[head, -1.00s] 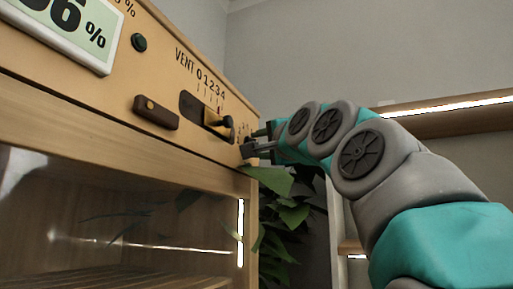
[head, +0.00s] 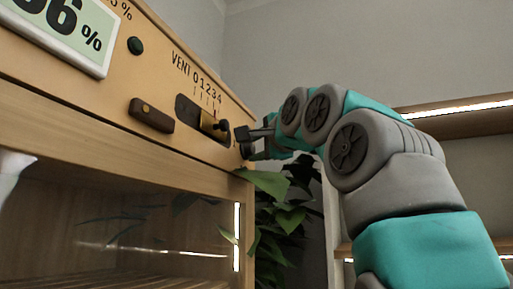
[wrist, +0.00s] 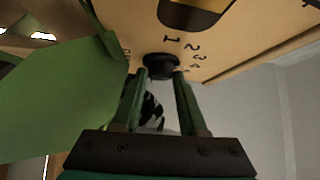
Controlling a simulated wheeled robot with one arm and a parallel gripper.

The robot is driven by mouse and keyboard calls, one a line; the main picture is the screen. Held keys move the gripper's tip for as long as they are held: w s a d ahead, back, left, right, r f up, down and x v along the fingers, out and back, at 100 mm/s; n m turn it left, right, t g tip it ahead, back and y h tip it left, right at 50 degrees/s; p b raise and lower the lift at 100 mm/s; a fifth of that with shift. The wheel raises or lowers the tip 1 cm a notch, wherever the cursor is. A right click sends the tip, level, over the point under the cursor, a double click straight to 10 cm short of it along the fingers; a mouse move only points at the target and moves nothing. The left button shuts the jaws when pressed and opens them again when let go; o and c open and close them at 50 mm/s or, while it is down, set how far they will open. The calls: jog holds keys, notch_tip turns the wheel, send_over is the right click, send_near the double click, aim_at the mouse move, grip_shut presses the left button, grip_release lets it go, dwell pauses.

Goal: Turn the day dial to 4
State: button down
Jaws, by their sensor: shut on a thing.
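The day dial (wrist: 161,66) is a small black round knob on the wooden panel, with the numerals 1, 2, 3 and 4 curving around it in the wrist view. My gripper (wrist: 161,74) is shut on the dial, one finger on each side of it. I cannot tell which numeral the dial points to. In the head view my gripper (head: 252,142) meets the right end of the panel (head: 165,70), and its fingers mostly hide the dial there.
A leafy plant (head: 272,205) stands just below my gripper; a leaf (wrist: 55,100) hangs close at left in the wrist view.

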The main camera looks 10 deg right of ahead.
dwell(0.5)
jog(key=shift+c, duration=2.3)
grip_release()
jog(key=shift+a, duration=0.1)
jog(key=shift+s, duration=0.1)
jog(key=s+d+b, duration=0.1)
jog(key=s, duration=0.6)
jog(key=shift+s+d+f, duration=0.15)
jog(key=shift+s+f, duration=0.05)
jog(key=shift+f, duration=0.2)
